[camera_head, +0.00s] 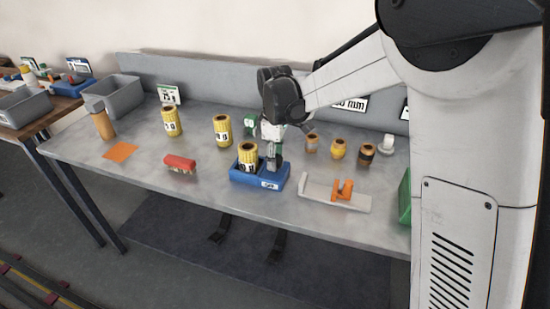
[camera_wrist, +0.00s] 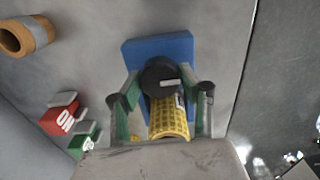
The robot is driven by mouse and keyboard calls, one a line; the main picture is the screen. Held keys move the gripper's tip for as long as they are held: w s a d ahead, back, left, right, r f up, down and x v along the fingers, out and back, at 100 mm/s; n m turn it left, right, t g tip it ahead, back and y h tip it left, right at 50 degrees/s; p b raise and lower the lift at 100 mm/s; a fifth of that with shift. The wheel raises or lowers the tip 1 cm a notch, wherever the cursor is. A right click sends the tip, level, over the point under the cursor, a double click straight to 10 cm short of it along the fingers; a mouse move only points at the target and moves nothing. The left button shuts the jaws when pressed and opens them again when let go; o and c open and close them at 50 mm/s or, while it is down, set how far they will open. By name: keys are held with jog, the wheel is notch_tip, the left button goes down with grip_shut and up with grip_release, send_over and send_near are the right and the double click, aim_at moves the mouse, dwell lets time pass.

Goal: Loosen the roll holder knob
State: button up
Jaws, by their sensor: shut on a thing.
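The blue roll holder (camera_head: 243,180) stands on the grey table near the front edge, and it also shows in the wrist view (camera_wrist: 180,46). A yellow mesh roll (camera_head: 247,155) stands upright at its left end; it also shows in the wrist view (camera_wrist: 168,120). The round black knob (camera_wrist: 160,76) is above the blue base, between my fingers. My gripper (camera_head: 273,160) points down over the right part of the holder and is shut on the knob. In the head view, my gripper mostly hides the knob.
Yellow rolls (camera_head: 222,130) stand behind the holder. A red-topped block (camera_head: 180,163) lies to its left. Several small jars (camera_head: 338,148) stand behind that. A green bin (camera_head: 405,197) is at the right end.

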jog(key=o, duration=0.9)
jog(key=shift+c, duration=0.2)
jog(key=shift+r, duration=0.15)
notch_tip(320, 180, up, 12)
jog(key=s+d+r+m+t, duration=0.2)
jog(key=s+d+m, duration=0.1)
jog(key=s+d, duration=0.35)
jog(key=s+d+r+m+t, duration=0.1)
jog(key=s+d+r+m, duration=0.3)
jog(key=s, duration=0.3)
jog(key=s+d+f+m+t, duration=0.2)
jog(key=s+d+f+m, duration=0.1)
jog(key=s, duration=0.4)
jog(key=s+d+f+m+t, duration=0.2)
jog(key=s+d+f+m, duration=0.1)
jog(key=s, duration=0.4)
jog(key=shift+s+d+f+m, duration=0.35)
jog(key=shift+d+m, duration=0.25)
jog(key=shift+d, duration=0.45)
